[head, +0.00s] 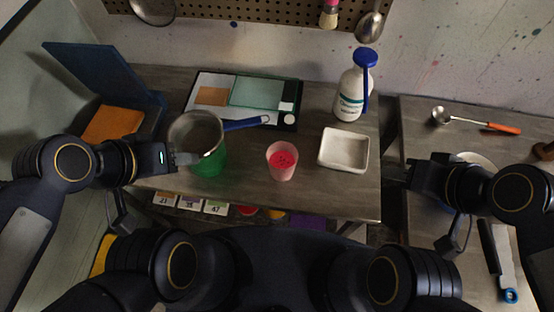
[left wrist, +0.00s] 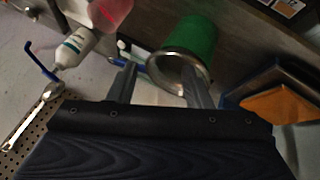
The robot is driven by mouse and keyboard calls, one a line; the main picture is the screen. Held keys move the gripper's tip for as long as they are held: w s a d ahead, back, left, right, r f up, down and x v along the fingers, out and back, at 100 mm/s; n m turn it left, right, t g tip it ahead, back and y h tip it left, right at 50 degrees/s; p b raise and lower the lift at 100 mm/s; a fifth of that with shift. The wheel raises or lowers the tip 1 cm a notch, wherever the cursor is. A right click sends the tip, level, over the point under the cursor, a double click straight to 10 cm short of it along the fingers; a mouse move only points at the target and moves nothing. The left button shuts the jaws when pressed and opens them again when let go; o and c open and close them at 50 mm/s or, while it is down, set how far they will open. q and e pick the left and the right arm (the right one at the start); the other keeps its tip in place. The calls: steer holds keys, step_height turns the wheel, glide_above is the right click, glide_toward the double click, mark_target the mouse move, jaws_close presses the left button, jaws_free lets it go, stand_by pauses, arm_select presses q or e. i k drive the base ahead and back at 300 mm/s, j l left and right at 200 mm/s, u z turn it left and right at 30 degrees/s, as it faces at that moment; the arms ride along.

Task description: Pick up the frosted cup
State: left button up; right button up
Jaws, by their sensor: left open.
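The frosted cup (head: 282,161) is a pinkish translucent cup with bright red contents, upright near the middle of the table in the head view. Part of it shows at the top of the left wrist view (left wrist: 110,12). My left gripper (head: 187,158) is open, left of the cup, at the green bucket (head: 210,163) with a round metal piece (head: 194,129) on top. In the left wrist view its fingers (left wrist: 159,70) are spread in front of the metal rim; contact cannot be told. My right gripper (head: 397,172) is right of the white tray, its finger opening unclear.
A blue handle (head: 246,124) extends from the metal piece toward the cup's far side. A white square tray (head: 343,150) stands right of the cup, a white bottle (head: 351,92) behind it. A flat board with samples (head: 246,94) lies behind. Table in front of the cup is clear.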

mark_target(282, 157)
steer(key=k+l+z, duration=0.2)
steer(key=k+l, duration=0.4)
steer(key=k, duration=0.15)
steer(key=l, duration=0.35)
steer(key=i+z, duration=0.05)
